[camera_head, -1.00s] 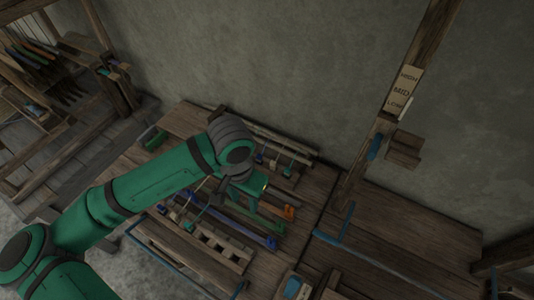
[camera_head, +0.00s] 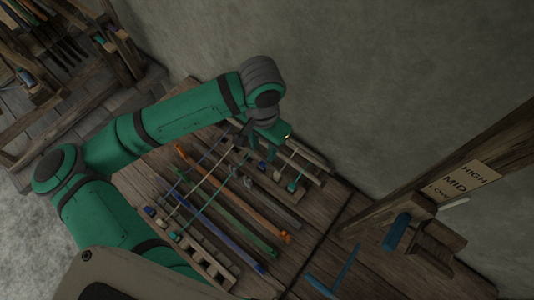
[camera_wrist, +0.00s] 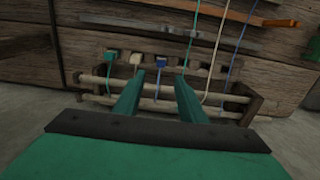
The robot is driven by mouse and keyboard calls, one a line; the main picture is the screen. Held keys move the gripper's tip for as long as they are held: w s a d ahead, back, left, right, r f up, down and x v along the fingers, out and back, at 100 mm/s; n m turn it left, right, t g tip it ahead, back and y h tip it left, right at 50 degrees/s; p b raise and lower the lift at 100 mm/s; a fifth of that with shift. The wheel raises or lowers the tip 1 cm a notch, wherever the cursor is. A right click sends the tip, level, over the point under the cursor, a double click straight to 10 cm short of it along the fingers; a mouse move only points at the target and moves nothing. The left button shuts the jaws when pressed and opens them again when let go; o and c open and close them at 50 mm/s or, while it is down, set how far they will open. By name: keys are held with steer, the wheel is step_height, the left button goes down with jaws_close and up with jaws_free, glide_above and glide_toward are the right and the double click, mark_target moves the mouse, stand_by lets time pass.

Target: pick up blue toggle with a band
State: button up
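In the wrist view a small blue toggle (camera_wrist: 160,62) hangs on a blue cord at a wooden rack (camera_wrist: 208,111), between a beige toggle (camera_wrist: 136,59) and my right finger. A green toggle (camera_wrist: 112,55) is farther left. I cannot make out a band on the blue one clearly. My gripper (camera_wrist: 160,75) is open and empty; its two green fingers point toward the rack, with the blue toggle showing in the gap, apart from both. In the head view my gripper (camera_head: 264,152) is over the rack by the wall, and a blue toggle (camera_head: 262,166) shows just below it.
Long orange, blue and green strips lie across the wooden bench; an orange-ended one (camera_head: 285,237) reaches toward the front. A slotted wooden rack (camera_head: 208,262) is at the near side. A post with a HIGH/MID/LOW label (camera_head: 463,181) stands at right.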

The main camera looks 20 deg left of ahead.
glide_above(262, 163)
steer(key=f, duration=0.4)
steer(key=shift+d+f, duration=0.2)
steer(key=shift+f, duration=0.1)
steer(key=shift+d+f, duration=0.15)
steer(key=shift+f, duration=0.3)
steer(key=f, duration=0.5)
steer(key=shift+s+a, duration=0.1)
steer(key=shift+a, duration=0.2)
steer(key=shift+r, duration=0.1)
jaws_close()
